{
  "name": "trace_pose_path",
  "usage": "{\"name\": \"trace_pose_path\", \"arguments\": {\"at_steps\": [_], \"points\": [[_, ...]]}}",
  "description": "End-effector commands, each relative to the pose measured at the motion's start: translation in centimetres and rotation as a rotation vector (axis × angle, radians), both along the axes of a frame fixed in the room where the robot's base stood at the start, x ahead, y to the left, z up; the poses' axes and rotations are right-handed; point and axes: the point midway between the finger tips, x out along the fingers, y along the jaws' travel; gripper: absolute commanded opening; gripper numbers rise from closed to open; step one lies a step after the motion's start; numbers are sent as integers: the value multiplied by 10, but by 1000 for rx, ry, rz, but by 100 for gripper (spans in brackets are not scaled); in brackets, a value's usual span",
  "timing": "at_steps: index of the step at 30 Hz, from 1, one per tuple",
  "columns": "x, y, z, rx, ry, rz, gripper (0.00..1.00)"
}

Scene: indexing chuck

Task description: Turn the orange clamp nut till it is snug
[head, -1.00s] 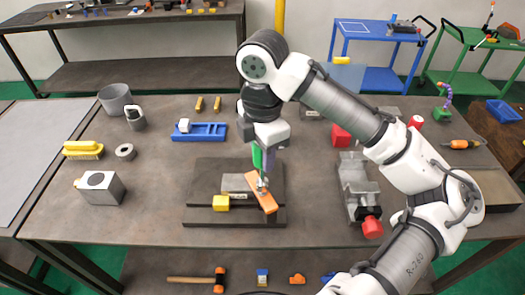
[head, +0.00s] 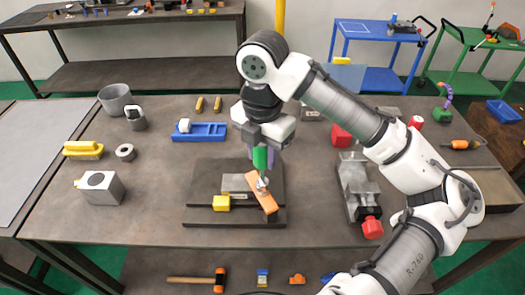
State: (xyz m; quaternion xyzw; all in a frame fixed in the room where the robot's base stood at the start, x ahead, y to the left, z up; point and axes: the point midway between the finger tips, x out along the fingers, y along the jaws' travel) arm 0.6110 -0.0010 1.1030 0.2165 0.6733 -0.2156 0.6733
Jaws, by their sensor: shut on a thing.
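An orange bar-shaped clamp piece (head: 265,200) lies slanted on the dark stepped fixture plate (head: 205,175), in the middle of the bench. A small silvery nut or stud (head: 262,184) stands upright at its upper part. My gripper (head: 262,174) points straight down over it, with green and purple fingers. The fingertips are shut around the top of the silvery piece, and they partly hide it. No orange nut apart from the bar can be made out. A grey block (head: 234,183) and a yellow block (head: 221,203) sit just left of the bar on the fixture.
A grey vise (head: 350,185) with a red knob (head: 372,228) stands to the right, near my arm. A blue tray (head: 205,132) lies behind on the left. A metal block (head: 99,188) and a yellow brush (head: 83,149) stand at the left. The bench between block and fixture is clear.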

Motion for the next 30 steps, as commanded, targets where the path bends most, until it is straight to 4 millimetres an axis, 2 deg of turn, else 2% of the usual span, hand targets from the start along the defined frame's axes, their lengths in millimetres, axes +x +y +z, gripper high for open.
{"name": "trace_pose_path", "arguments": {"at_steps": [15,30], "points": [[0,0,-1,0,0,-1,0],[0,0,-13,0,0,-1,0]]}}
